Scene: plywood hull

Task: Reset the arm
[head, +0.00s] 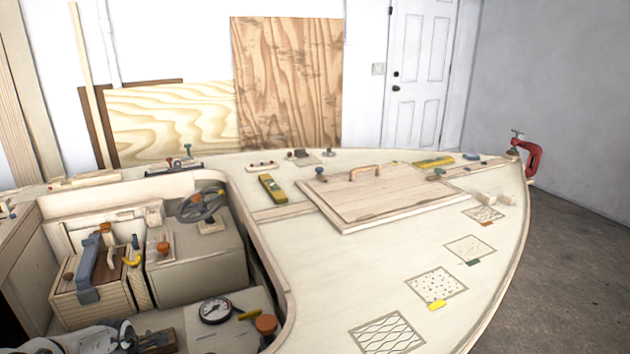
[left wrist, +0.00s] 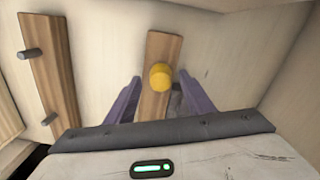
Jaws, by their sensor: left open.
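In the left wrist view my left gripper (left wrist: 159,97) is open, with one purple finger on each side of the picture's middle. A wooden strip with a yellow round knob (left wrist: 161,77) shows between the fingers. The fingers look apart from the knob, and I cannot tell how far behind them the strip lies. In the head view only a white part of my left arm shows at the bottom left corner; its fingertips are not clear there. My right gripper is in neither view.
A second wooden strip with two pegs (left wrist: 48,75) stands left of the fingers. In the head view the cockpit opening holds a steering wheel (head: 201,206), a round gauge (head: 214,311) and an orange knob (head: 266,324). The deck has a hatch board (head: 385,192) and a red clamp (head: 534,159).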

